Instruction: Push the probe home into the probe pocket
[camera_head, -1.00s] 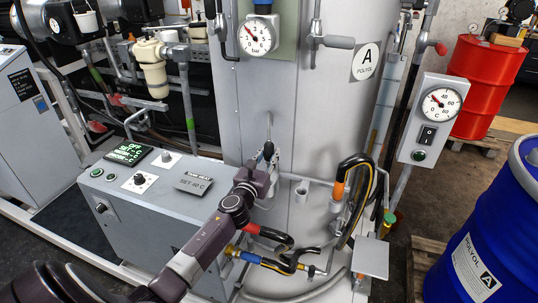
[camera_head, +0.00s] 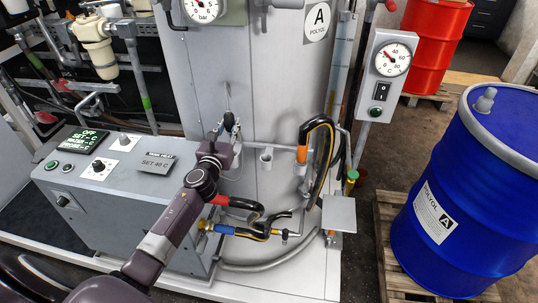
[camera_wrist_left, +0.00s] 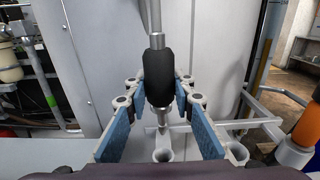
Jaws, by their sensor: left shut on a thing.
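The probe, with a black grip (camera_wrist_left: 157,72) and a thin metal rod rising above it, stands upright in front of the grey tank; its rod also shows in the head view (camera_head: 227,96). An open grey round socket (camera_wrist_left: 163,156), perhaps the probe pocket, shows below the probe in the wrist view. How deep the probe's lower end sits is hidden. My right gripper is not in view.
An orange-ended hose (camera_head: 302,154) stands in a holder on the right, with another open cup (camera_head: 266,154) between it and my gripper. A grey control cabinet (camera_head: 115,190) is at left. A blue drum (camera_head: 480,210) stands on a pallet at right.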

